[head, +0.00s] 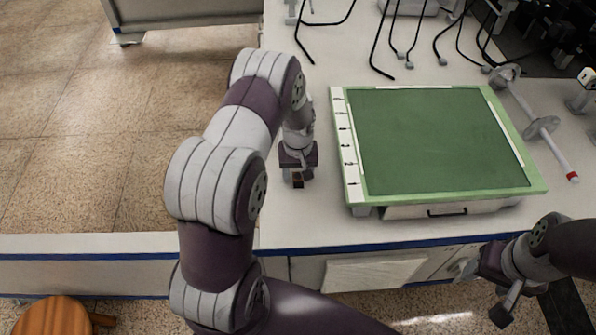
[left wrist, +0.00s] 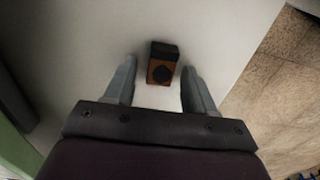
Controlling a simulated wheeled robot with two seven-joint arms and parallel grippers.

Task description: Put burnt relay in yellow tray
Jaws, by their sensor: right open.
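A small orange-brown block with a black end and a dark round patch, which looks like the burnt relay (left wrist: 161,69), lies on the pale worktop in the left wrist view. In the head view it is a small brown spot (head: 298,182), mostly hidden by my left gripper (head: 297,175). My left gripper points down over it, open, with one finger on each side and gaps showing between fingers and block. My right gripper (head: 484,291) is open and empty at the lower right, in front of the bench. No yellow tray shows in either view.
A green mat on a raised board (head: 440,140) with a drawer beneath fills the middle of the worktop, right of my left gripper. Dark cables (head: 385,45) hang behind it. A metal rod (head: 540,125) lies right. A wooden stool (head: 55,316) stands lower left.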

